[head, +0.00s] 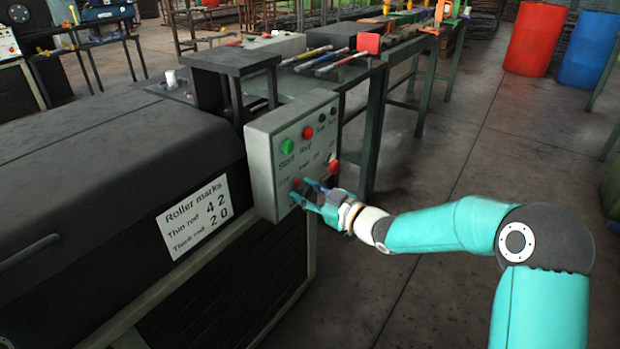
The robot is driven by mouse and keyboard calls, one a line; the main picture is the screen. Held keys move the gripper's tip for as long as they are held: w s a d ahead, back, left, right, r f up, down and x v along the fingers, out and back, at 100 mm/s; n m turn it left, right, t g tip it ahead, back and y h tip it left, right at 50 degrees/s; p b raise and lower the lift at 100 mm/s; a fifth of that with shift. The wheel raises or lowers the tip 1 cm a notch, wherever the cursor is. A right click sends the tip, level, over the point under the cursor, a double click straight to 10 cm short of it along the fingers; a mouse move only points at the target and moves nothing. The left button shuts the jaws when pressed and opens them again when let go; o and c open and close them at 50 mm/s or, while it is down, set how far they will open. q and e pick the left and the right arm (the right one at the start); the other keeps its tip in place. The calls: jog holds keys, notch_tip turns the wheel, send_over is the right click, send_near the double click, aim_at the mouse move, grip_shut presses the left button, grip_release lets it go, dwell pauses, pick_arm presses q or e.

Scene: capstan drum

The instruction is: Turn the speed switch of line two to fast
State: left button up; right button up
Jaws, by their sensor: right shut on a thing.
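A grey control box (262,170) stands at the end of the dark machine. Its face has a green button (287,146) at upper left, a red button (308,132) to the right of it, and another red knob (334,166) at lower right. My right gripper (304,191) is at the lower left of this face, shut on a small dark switch knob. The fingers mostly hide the knob, so its pointing direction cannot be told. Small lettering on the face is too blurred to read surely. My left gripper is not in view.
The dark machine (100,150) fills the left, with a white roller marks sign (194,215). Behind the box, a workbench (372,75) holds coloured-handled tools (330,61). A red barrel (535,38) and a blue barrel (588,50) stand far right. The floor (470,155) at right is open.

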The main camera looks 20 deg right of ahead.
jog(key=m+p, duration=0.2)
jog(key=p, duration=0.2)
jog(key=m+g+p, duration=0.1)
jog(key=m+p, duration=0.2)
jog(key=p, duration=0.1)
jog(key=r+m+p, duration=0.1)
jog(key=m+p, duration=0.2)
jog(key=p, duration=0.1)
jog(key=shift+w+d+g+y, duration=0.15)
jog(key=shift+g+y, duration=0.15)
jog(key=shift+y, duration=0.1)
jog(key=shift+f+m+y+p, duration=0.2)
jog(key=shift+m+y+p, duration=0.1)
jog(key=shift+m+p, duration=1.05)
jog(key=shift+d, duration=0.1)
jog(key=o, duration=1.1)
jog(key=shift+f, duration=0.15)
jog(key=shift+o, duration=0.2)
jog(key=v, duration=1.2)
jog(key=shift+w, duration=0.1)
